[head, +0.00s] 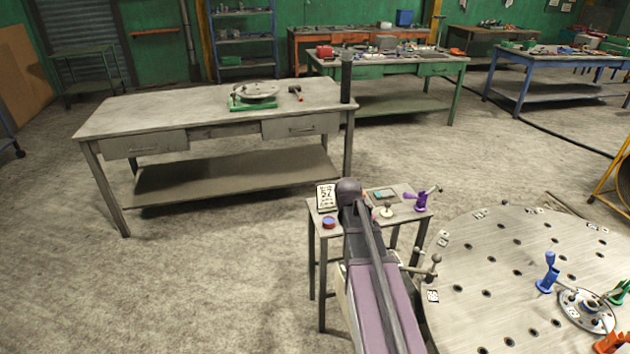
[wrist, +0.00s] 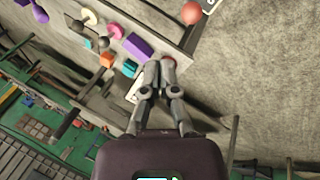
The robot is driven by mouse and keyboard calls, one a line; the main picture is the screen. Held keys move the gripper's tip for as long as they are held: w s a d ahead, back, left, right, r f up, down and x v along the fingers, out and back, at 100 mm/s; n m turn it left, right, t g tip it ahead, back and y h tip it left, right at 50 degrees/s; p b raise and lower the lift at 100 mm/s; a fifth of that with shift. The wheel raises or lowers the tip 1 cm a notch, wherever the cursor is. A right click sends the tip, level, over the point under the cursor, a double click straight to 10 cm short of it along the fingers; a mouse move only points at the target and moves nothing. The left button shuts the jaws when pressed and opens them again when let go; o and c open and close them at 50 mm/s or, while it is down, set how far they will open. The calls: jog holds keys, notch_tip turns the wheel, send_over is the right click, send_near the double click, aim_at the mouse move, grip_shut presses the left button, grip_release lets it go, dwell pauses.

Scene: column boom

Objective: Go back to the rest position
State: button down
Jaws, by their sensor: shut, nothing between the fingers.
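My gripper (wrist: 160,68) shows in the wrist view with its two grey fingers closed together and nothing between them. Past the fingertips in the wrist view are a grey surface and a purple block (wrist: 139,46). In the head view my arm reaches forward from the bottom centre over a small grey side table (head: 317,214). My gripper cannot be made out in the head view, so its height over that table is unclear.
The side table carries a printed card (head: 326,196), a blue-and-red round piece (head: 329,222) and a purple clamp (head: 421,201). A round perforated table (head: 490,270) stands close on the right. A long workbench (head: 200,112) stands behind left. Floor at left is clear.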

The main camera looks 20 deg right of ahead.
jog(key=s+a+f+m+g+y, duration=0.1)
jog(key=s+a+m+y, duration=0.1)
jog(key=s+a, duration=0.6)
jog(key=s+a+m+g+y, duration=0.1)
jog(key=s+a+m+g, duration=0.1)
jog(key=s+a, duration=0.6)
jog(key=a, duration=0.5)
jog(key=shift+a+f+m+y, duration=0.3)
jog(key=shift+a+f+y, duration=0.1)
